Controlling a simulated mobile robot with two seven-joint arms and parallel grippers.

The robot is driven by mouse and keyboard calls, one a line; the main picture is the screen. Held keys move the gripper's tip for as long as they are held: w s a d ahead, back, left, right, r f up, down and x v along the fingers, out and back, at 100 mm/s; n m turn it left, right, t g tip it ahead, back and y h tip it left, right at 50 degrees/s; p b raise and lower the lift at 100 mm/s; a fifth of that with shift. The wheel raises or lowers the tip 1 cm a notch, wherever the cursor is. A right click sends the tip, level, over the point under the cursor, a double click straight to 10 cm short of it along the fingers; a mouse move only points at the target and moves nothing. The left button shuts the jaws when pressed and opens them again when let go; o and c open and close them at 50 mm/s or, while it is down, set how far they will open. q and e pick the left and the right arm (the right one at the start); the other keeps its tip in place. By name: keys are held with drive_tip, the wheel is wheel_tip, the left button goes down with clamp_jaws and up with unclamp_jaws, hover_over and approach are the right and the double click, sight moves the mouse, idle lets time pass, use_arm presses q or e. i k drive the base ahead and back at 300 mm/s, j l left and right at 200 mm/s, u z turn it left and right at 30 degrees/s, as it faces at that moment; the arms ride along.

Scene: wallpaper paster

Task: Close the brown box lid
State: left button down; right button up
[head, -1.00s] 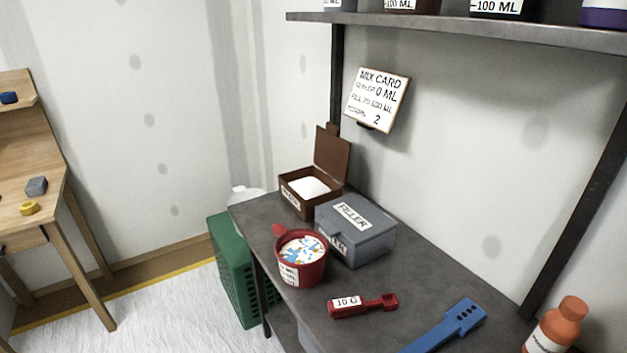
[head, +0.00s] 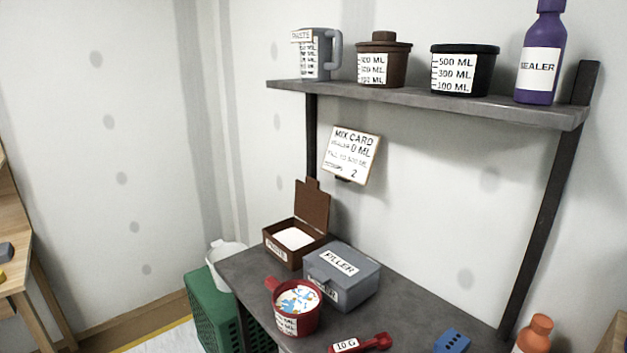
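The brown box (head: 283,252) stands at the far left end of the dark grey bench, with white contents showing inside. Its brown lid (head: 313,205) is open and stands upright at the back of the box. Neither of my grippers is in the head view.
A grey filler box (head: 357,292) with a shut lid stands right beside the brown box. A red measuring cup (head: 297,318) is in front of it, and a red 10 G scoop (head: 362,343) lies nearer. A shelf (head: 420,101) with several containers hangs above the bench (head: 420,318).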

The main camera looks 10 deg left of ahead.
sight(312, 205)
drive_tip(key=i+j+z, duration=0.1)
drive_tip(key=z, duration=0.4)
drive_tip(key=j+z, duration=0.35)
drive_tip(key=z, duration=0.15)
drive_tip(key=j+z, duration=0.45)
drive_tip(key=j, duration=1.2)
drive_tip(key=k+j+z, duration=0.15)
drive_tip(key=j, duration=1.4)
drive_tip(key=z, duration=0.05)
